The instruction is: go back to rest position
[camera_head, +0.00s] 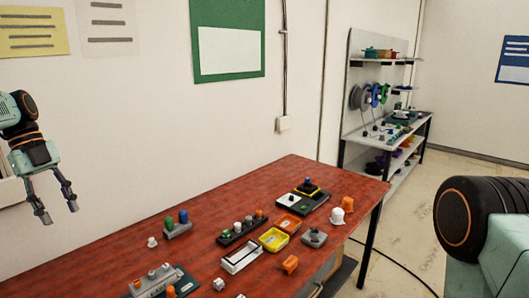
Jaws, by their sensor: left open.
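My left gripper (58,213) hangs at the far left, fingers pointing down and spread apart, with nothing between them. It is in front of the white wall, to the left of the red table (180,245), and touches nothing that I can see. A part of my right arm (480,225) shows large at the right edge. My right gripper is out of the picture.
The table carries several small items: a yellow tray (273,240), a white tray (241,258), a black-and-white box (303,202), a white-and-orange piece (337,216) and an orange piece (290,264). A loaded shelf unit (385,130) stands behind. A cable crosses the floor.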

